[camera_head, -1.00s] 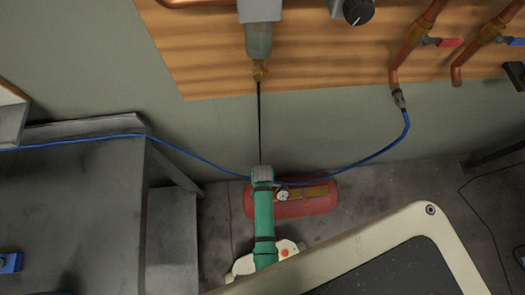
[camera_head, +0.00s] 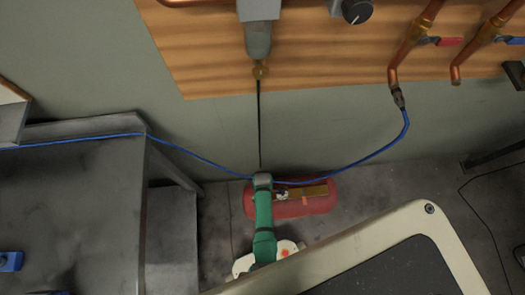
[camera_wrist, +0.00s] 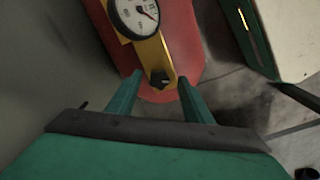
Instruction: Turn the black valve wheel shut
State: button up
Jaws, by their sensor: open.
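The black valve wheel (camera_wrist: 160,79) is a small dark knob on the end of a yellow bar (camera_wrist: 151,56) on a red tank (camera_wrist: 182,25). In the wrist view it lies between the two green fingertips of my gripper (camera_wrist: 161,77). My gripper is open; whether a finger touches the wheel I cannot tell. In the head view my green arm reaches down to the red tank (camera_head: 318,204), and the wheel cannot be made out there. A white round gauge (camera_wrist: 135,15) sits on the yellow bar beyond the wheel.
A blue hose (camera_head: 375,160) runs from the wall pipe past my arm to the left. A grey metal bench (camera_head: 70,200) stands at the left. Wall fittings include a black dial (camera_head: 357,10) and a red lever (camera_head: 450,42).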

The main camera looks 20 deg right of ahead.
jog(key=shift+c, duration=0.5)
jog(key=c, duration=1)
jog(key=shift+o, duration=0.2)
